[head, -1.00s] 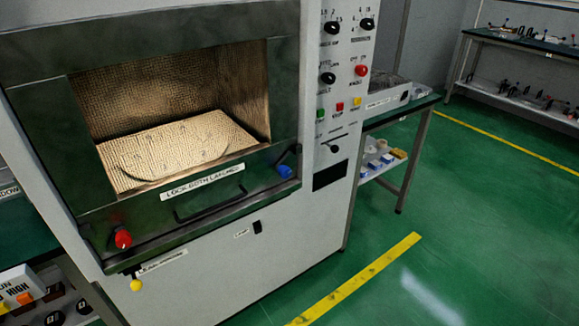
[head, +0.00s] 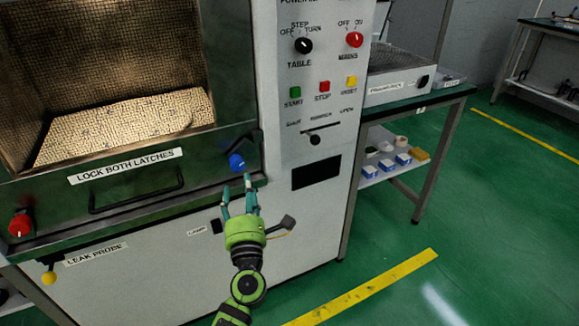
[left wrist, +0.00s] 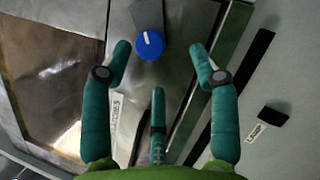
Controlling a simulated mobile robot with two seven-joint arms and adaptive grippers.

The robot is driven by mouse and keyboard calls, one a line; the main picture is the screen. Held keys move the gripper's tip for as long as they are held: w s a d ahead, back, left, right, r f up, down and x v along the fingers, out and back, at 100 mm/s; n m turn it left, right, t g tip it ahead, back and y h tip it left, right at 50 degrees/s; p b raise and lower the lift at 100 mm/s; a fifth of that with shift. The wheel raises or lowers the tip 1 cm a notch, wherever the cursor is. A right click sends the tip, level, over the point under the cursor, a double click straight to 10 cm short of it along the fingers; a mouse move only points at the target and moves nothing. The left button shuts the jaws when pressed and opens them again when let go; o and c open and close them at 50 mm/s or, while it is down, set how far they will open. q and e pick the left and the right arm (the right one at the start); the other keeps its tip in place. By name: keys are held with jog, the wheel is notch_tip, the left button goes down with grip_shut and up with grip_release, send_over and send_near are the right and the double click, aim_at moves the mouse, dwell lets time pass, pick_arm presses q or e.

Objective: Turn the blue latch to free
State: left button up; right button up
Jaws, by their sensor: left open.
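I see no contact with the latch. My right gripper is not in view.
A red latch knob (head: 20,225) sits at the left end of the door frame. A black handle bar (head: 137,190) juts out under the label "LOCK BOTH LATCHES". A yellow knob (head: 48,277) is below. The control panel (head: 318,75) rises to the right.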

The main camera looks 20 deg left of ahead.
aim_at(237, 167)
pick_arm(q)
jog(key=shift+w+a+r+n, duration=0.3)
jog(key=shift+a+r+n, duration=0.25)
jog(key=shift+r, duration=0.25)
jog(key=p+x, duration=0.1)
jog(key=x, duration=0.3)
jog(key=shift+w+a+r, duration=0.1)
jog(key=shift+w+a, duration=0.1)
jog(key=shift+a, duration=0.1)
jog(key=shift+w+a+r, duration=0.1)
jog(key=shift+w+a, duration=0.15)
jog(key=shift+w, duration=0.25)
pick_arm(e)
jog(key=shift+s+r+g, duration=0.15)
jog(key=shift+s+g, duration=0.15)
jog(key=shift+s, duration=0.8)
pick_arm(q)
jog(key=c, duration=1)
